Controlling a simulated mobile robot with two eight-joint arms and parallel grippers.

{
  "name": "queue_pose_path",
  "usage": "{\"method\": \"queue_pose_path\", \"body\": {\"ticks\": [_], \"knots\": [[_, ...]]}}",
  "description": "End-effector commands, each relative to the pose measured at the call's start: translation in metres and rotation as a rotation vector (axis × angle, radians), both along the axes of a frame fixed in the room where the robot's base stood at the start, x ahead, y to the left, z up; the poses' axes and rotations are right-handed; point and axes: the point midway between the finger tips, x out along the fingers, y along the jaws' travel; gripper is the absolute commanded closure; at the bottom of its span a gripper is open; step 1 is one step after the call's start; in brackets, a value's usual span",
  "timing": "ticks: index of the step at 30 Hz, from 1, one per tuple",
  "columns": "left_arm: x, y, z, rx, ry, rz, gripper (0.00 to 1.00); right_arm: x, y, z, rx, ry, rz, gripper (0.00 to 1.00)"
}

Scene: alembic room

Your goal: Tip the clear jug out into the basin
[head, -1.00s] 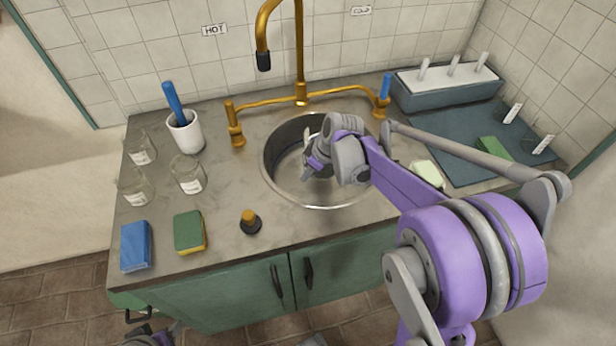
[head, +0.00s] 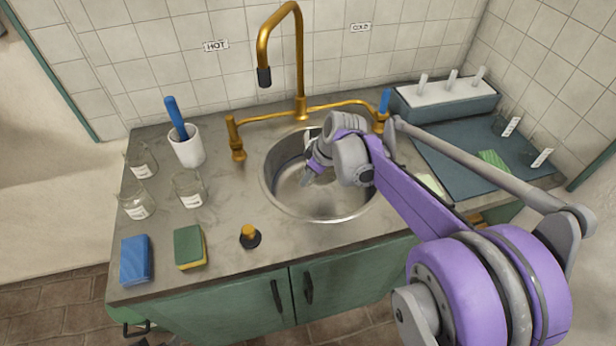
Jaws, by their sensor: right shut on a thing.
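The round steel basin (head: 355,211) is sunk in the worktop below the gold tap. My right gripper (head: 308,172) reaches into the space above the basin from the right, pointing down and left. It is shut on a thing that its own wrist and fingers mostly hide. A pale, see-through edge (head: 311,137) shows just beyond the fingers and is likely the clear jug. Its tilt and contents cannot be made out. No liquid stream is visible. My left gripper is not visible.
Labelled glass beakers (head: 137,204) stand at the left, by a white cup (head: 187,151) with a blue-handled tool. A blue sponge (head: 136,260), green-yellow sponge (head: 190,247) and dark stopper (head: 250,237) lie in front. A dark mat (head: 455,160) and rack (head: 445,104) are at right.

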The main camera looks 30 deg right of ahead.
Motion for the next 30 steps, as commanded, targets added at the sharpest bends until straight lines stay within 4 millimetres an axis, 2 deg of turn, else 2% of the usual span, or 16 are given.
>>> {"method": "queue_pose_path", "body": {"ticks": [10, 30], "knots": [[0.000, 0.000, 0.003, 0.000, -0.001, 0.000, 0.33, 0.000, 0.001, 0.004, -0.001, -0.003, 0.000, 1.00], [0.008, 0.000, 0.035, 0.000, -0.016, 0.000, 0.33, -0.019, 0.015, 0.041, 0.000, -0.004, 0.000, 1.00]]}}
